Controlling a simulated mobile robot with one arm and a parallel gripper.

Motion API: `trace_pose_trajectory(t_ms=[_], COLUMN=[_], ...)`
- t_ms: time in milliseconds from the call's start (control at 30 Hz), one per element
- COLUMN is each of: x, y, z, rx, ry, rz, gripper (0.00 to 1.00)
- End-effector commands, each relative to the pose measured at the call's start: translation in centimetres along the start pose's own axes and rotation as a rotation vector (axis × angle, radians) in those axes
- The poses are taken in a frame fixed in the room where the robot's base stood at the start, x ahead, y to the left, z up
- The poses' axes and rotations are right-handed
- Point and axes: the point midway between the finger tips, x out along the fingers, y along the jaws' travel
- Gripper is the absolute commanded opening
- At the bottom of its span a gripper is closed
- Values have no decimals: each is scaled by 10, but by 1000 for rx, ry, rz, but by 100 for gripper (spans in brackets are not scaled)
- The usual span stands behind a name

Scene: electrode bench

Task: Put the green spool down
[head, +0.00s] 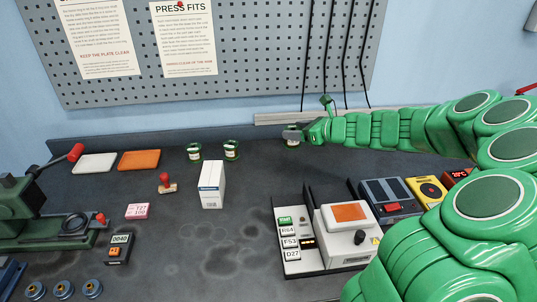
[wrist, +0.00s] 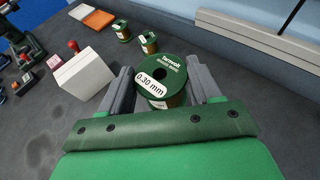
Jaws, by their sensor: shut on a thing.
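A green spool with a white "0.30 mm" label (wrist: 163,80) sits between the two grey fingers of my gripper (wrist: 164,88), which is shut on it. The spool looks upright, with its labelled top facing the wrist camera. In the head view my gripper (head: 292,134) is at the back of the bench, right of centre, and hides most of this spool. I cannot tell whether the spool's base touches the bench (head: 250,240).
Two more green spools (head: 194,152) (head: 231,149) stand to the left, behind a white box (head: 211,185). A white device with an orange top (head: 347,225) stands at the front right. A pegboard (head: 260,50) rises behind. Dark bench top is clear between box and gripper.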

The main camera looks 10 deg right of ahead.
Motion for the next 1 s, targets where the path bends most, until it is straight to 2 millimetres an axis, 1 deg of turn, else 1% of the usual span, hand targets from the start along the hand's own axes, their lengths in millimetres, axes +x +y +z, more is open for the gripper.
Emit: trace_pose_trajectory(t_ms=[33,100,200,300,400,533,1000], x=[10,21,32,38,43,53,99], y=[10,20,31,37,39,33,-5], z=[4,6,10,11,11,10,1], rx=[0,3,7,8,8,9,8], ry=[3,7,13,19,22,23,23], rz=[5,6,9,7,6,6,5], gripper=[8,8,8,8,8,8,8])
